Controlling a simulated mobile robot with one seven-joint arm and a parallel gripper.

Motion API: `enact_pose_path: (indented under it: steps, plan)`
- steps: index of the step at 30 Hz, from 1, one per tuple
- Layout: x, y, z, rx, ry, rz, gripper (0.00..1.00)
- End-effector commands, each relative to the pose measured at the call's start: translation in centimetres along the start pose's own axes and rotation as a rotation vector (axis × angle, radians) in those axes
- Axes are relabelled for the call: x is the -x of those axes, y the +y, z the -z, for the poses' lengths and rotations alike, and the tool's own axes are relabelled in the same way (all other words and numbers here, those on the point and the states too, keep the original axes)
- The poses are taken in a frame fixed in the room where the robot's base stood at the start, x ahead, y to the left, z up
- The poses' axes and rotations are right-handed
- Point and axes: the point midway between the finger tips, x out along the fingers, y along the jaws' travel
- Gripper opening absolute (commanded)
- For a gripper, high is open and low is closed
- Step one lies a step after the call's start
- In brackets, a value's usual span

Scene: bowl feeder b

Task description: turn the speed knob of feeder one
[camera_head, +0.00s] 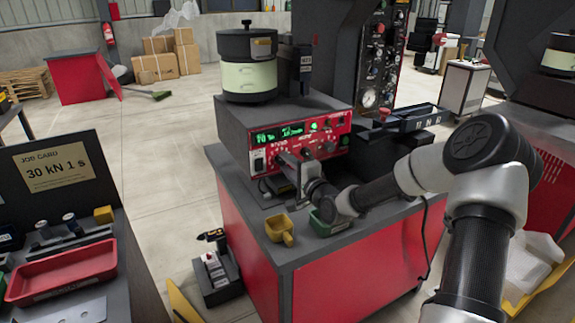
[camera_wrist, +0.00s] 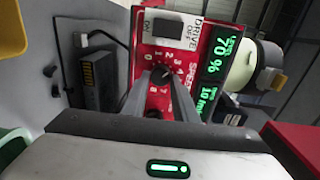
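Feeder one's red control panel (camera_head: 320,144) is on the front of a dark box on the workbench, with lit green displays. In the wrist view the panel (camera_wrist: 202,22) appears turned sideways. There the dark speed knob (camera_wrist: 160,75) sits within a numbered scale marked SPEED. The green display (camera_wrist: 222,57) shows 70 %. My gripper (camera_wrist: 160,84) has one finger on each side of the knob, its tips at the panel. Whether the fingers press on the knob cannot be told. In the head view my gripper (camera_head: 292,165) reaches the lower left of the panel and hides part of it.
A round bowl feeder (camera_head: 249,78) stands on the box. A yellow scoop (camera_head: 280,229) and a green bin (camera_head: 325,223) sit on the bench top (camera_head: 365,232) by my wrist. A job card (camera_head: 57,165) reads 30 kN 1 s.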

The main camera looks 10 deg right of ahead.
Motion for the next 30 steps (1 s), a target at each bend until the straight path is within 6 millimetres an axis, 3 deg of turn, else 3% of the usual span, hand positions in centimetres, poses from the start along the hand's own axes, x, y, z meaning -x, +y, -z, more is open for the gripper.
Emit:
enact_pose_path:
  steps: [3,12,16,20,30]
  plan:
    - [0.0,0.1,0.0,0.000,-0.001,-0.001,0.43]
    - [0.1,0.0,0.0,0.001,0.000,0.000,0.43]
    - [1.2,0.0,0.0,0.001,0.000,-0.001,0.43]
    - [3.7,-0.1,0.1,0.001,0.002,-0.002,0.43]
    - [12.1,-0.1,0.1,0.000,0.003,-0.002,0.43]
